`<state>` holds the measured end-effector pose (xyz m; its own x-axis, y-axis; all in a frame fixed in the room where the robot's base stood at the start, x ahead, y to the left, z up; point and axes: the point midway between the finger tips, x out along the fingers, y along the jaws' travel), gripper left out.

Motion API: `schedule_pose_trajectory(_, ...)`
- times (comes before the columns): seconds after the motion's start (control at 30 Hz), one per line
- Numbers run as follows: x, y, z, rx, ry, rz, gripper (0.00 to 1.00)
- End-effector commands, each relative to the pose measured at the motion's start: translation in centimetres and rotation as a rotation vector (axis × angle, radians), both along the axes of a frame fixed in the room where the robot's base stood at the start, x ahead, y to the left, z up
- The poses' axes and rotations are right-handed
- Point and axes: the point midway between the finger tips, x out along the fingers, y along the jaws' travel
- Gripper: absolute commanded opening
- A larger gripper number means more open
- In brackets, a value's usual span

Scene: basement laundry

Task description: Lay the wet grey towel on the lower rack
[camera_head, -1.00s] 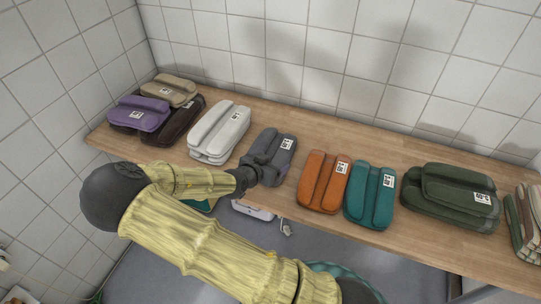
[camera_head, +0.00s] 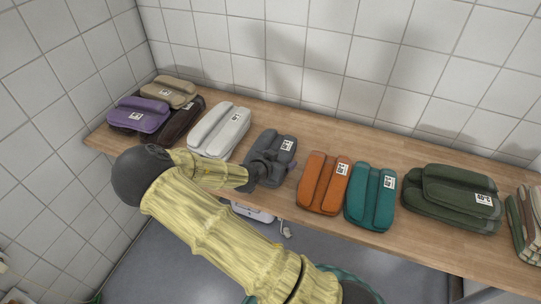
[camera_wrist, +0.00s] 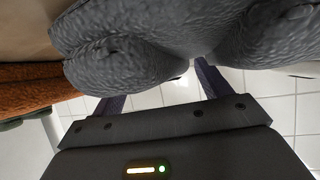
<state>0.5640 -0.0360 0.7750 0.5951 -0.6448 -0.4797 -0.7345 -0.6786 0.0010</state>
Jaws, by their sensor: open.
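The grey towel (camera_head: 277,147) is folded, with a white tag, and lies on the wooden shelf between the white and orange towels. In the wrist view its rough grey folds (camera_wrist: 125,62) fill the top of the picture, very close. My gripper (camera_head: 266,168) is at the towel's near side, its jaws open; it also shows in the wrist view (camera_wrist: 160,88). The finger ends run up to the towel's edge and are partly hidden there. I cannot tell how much cloth lies between them. No lower rack can be made out.
The wooden shelf (camera_head: 402,242) runs along the tiled wall. White towels (camera_head: 220,131) lie left of the grey one, orange (camera_head: 322,184) and teal (camera_head: 371,196) close on its right. Dark green towels (camera_head: 450,197) lie farther right; purple (camera_head: 138,114) and beige ones (camera_head: 169,92) at far left.

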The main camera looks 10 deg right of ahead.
Motion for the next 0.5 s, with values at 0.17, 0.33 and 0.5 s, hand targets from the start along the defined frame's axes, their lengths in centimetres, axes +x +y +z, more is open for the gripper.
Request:
schedule_pose_trajectory(0.17, -0.02, 0.03, 0.02, 0.000, 0.000, 0.000, 0.77)
schedule_pose_trajectory(0.33, -0.03, 0.03, 0.02, 0.001, -0.001, 0.000, 0.77)
schedule_pose_trajectory(0.5, -0.03, 0.03, 0.03, 0.001, -0.001, 0.000, 0.57)
